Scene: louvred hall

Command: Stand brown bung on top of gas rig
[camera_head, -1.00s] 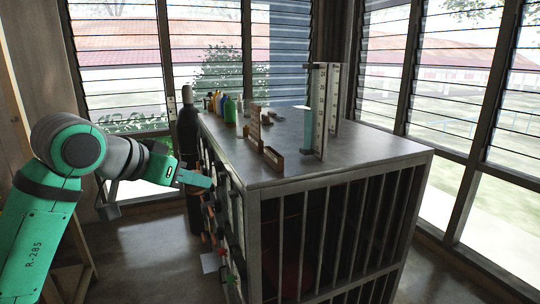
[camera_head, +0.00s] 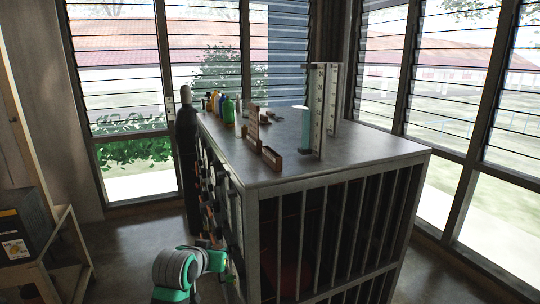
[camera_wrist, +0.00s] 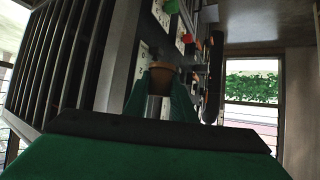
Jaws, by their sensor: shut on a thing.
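The gas rig (camera_head: 345,170) is a large metal cabinet with a flat grey top, a barred front and a left side panel of dials and knobs. In the wrist view its panel (camera_wrist: 143,62) and bars show close by. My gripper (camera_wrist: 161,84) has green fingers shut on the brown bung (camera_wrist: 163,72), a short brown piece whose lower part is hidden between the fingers. In the head view my arm is low, left of the panel and well below the rig's top; the fingertips and bung cannot be made out there.
On the rig's top stand several bottles (camera_head: 229,110), a small wooden rack (camera_head: 254,128), a wooden block (camera_head: 272,158) and tall scale boards (camera_head: 319,110). A dark cylinder (camera_head: 187,150) stands behind the panel side. The top's right and front areas are clear. A shelf (camera_head: 60,235) stands at left.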

